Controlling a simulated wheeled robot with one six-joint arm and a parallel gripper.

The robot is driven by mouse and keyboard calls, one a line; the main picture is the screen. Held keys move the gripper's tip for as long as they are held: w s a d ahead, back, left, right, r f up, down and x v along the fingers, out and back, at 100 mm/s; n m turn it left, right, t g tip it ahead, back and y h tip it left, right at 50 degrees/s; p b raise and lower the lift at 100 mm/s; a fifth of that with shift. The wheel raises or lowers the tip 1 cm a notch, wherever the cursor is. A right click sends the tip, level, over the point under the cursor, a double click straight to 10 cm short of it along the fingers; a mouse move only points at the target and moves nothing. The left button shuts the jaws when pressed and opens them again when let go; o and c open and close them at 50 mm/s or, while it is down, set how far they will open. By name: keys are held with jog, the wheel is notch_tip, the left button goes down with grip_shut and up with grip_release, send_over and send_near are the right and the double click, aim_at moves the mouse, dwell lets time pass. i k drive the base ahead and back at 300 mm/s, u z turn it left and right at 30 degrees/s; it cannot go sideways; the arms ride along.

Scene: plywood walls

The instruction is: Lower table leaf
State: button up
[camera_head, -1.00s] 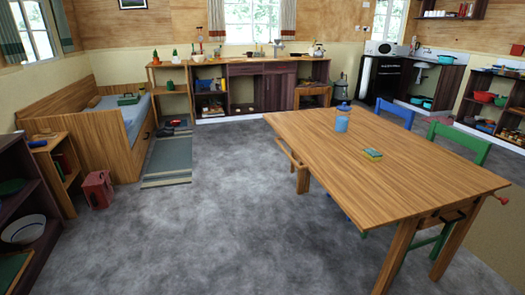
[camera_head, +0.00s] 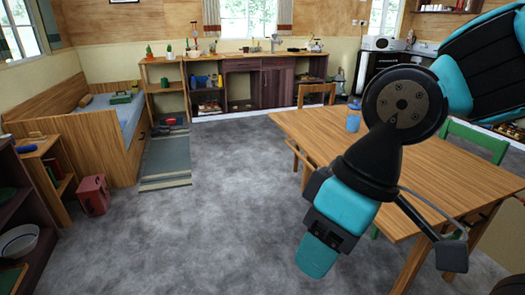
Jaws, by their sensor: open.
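The wooden table (camera_head: 440,185) stands at the right with its top level as far as it shows. My arm covers much of the top, so I cannot make out a seam between a leaf and the rest. My gripper (camera_head: 318,256), with teal and black parts, hangs in front of the table's left long edge, over the floor in the picture. It is open and holds nothing that I can see. Its distance from the table edge is hard to judge. A blue cup (camera_head: 353,121) stands on the far part of the table.
A green chair (camera_head: 476,139) is at the table's right side and a wooden chair (camera_head: 316,94) beyond its far end. The grey floor (camera_head: 215,200) left of the table is clear. A red box (camera_head: 93,195) stands by the shelves at the left.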

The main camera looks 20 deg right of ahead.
aim_at(320, 145)
jog(key=u, duration=0.15)
jog(key=i, duration=0.7)
jog(key=z, duration=0.5)
jog(key=i, duration=0.9)
jog(key=z, duration=0.75)
